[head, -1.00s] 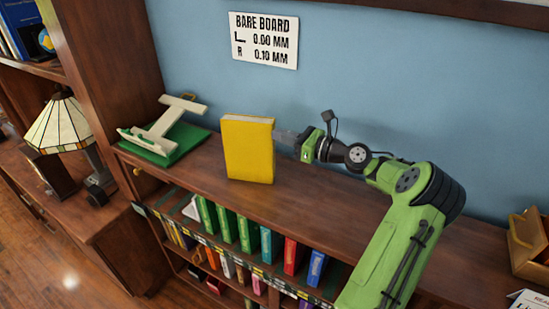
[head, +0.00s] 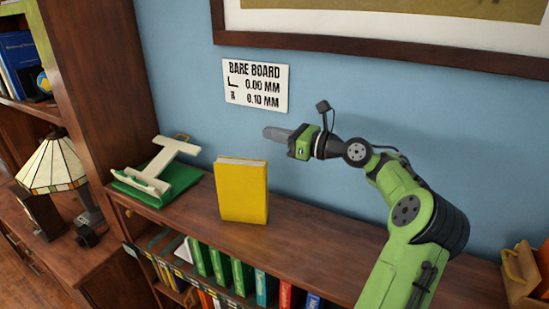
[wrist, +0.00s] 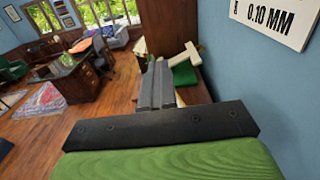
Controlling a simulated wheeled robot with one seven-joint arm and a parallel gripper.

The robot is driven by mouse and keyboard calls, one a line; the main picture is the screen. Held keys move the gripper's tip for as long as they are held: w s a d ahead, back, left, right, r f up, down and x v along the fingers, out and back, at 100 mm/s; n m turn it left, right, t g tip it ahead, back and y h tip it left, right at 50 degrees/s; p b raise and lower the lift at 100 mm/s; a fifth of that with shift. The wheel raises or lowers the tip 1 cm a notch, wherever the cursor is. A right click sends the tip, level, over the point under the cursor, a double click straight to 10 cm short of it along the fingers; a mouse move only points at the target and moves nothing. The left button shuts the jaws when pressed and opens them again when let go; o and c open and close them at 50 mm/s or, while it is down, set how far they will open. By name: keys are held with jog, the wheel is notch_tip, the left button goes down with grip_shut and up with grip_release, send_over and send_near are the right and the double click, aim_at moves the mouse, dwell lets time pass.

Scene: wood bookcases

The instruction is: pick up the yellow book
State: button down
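The yellow book (head: 242,192) stands upright on the bookcase top, its cover facing me. My gripper (head: 272,133) is raised above the bookcase, up and to the right of the book in the head view, apart from it and empty. Its grey fingers point left. In the wrist view the two fingers (wrist: 157,84) lie side by side with no clear gap between them. I cannot make out the yellow book in the wrist view.
A cream stand on a green base (head: 160,172) sits left of the book. A wall sign (head: 255,85) hangs behind, below a framed picture (head: 400,40). A wooden box (head: 522,275) is at the far right. The bookcase top (head: 320,232) is clear right of the book.

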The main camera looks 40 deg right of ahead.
notch_tip(320, 180, up, 5)
jog(key=shift+f+p, duration=0.2)
jog(key=shift+p, duration=0.1)
jog(key=c, duration=1.9)
grip_release()
jog(key=o, duration=1.5)
